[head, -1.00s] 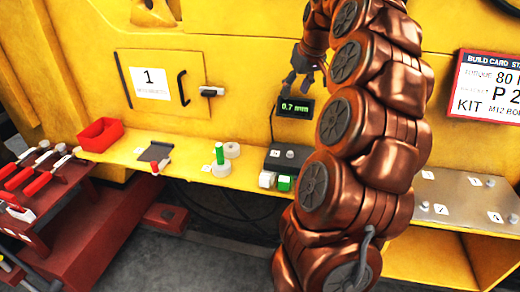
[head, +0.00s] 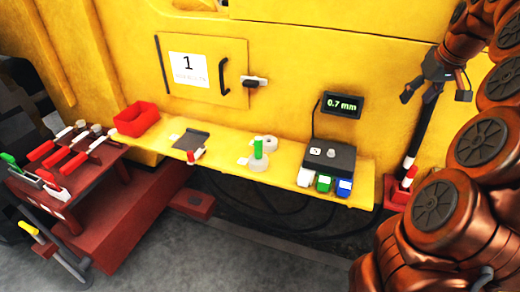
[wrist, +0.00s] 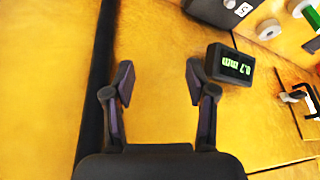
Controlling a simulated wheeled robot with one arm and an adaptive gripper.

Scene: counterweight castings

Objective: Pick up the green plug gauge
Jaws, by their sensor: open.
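The green plug gauge looks to be the upright green cylinder (head: 258,149) on the yellow shelf, left of the dark display block. Its lower end is at a pale round piece (head: 259,164); I cannot tell whether it stands in or on it. In the wrist view a green piece (wrist: 313,20), likely the same one, shows at the top right corner. My gripper (head: 436,92) is open and empty, high at the right of the head view, well apart from the gauge. Its spread fingers (wrist: 160,82) have only yellow surface between them in the wrist view.
A dark block (head: 328,156) with white, green and blue pieces in front stands right of the gauge, below a 0.7 mm display (head: 342,105). A white roll (head: 270,142) is close behind it. A red bin (head: 137,118) and red-handled tools (head: 68,150) are left.

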